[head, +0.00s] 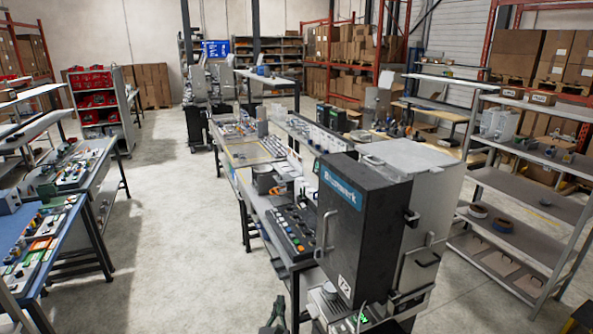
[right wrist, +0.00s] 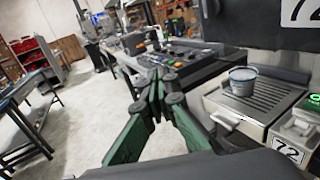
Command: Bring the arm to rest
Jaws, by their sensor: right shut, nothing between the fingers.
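My right gripper (head: 276,313) shows at the bottom edge of the head view, in front of the dark dispenser (head: 345,225). In the right wrist view its green fingers (right wrist: 158,76) are closed together with nothing between them. They are in the air to the left of the dispenser's drip tray, apart from it. My left gripper is in neither view.
A small grey cup (right wrist: 243,82) stands on the drip tray (right wrist: 272,100), beside a label reading 72 (right wrist: 288,152) and a lit green button (right wrist: 314,101). A control panel (head: 292,228) lies behind. The floor aisle (head: 165,215) at left is clear. Shelves (head: 530,200) stand at right.

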